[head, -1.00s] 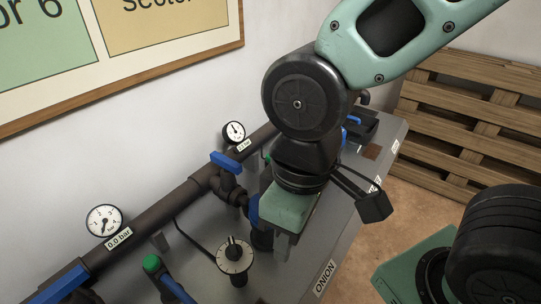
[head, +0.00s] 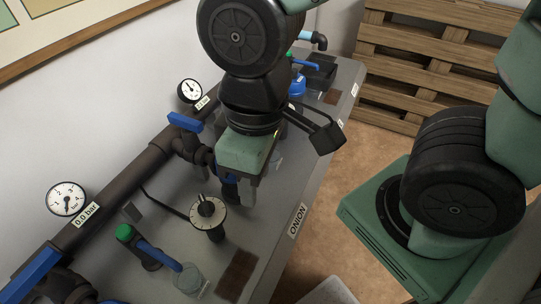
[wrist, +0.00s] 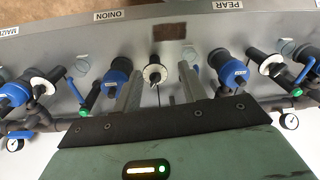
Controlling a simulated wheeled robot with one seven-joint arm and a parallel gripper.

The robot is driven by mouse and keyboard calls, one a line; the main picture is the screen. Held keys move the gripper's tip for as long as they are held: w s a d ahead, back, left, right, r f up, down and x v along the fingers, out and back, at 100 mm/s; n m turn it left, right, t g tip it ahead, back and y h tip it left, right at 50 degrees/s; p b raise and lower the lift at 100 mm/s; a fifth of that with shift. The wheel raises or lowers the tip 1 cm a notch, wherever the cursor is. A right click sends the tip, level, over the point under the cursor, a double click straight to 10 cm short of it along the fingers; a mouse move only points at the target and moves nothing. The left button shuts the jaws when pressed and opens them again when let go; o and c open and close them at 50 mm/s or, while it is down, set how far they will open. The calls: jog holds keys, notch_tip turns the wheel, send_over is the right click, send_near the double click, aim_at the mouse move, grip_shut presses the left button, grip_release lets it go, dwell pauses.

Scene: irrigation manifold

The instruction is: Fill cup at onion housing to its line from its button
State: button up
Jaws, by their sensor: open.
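The ONION label (head: 297,220) is on the bench's front edge; it also shows in the wrist view (wrist: 109,15). A blue-capped housing (wrist: 115,84) lies below that label in the wrist view; my gripper partly hides it in the head view. A green button (head: 125,232) tops a black tap with a blue spout. A clear cup (head: 188,280) stands at the spout's end; its line and level are too small to tell. My gripper (head: 245,198) is open and empty, pointing down above the bench, beyond the button. Its fingers (wrist: 160,84) flank a white dial (wrist: 155,72) in the wrist view.
A dark pipe with a gauge (head: 67,199) labelled 0.0 bar runs along the wall. A dial on a post (head: 208,212) stands between my gripper and the button. The PEAR label (wrist: 229,5) marks another station. Wooden pallets (head: 430,65) stand beyond the bench.

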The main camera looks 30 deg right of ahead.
grip_shut()
dwell(1.8)
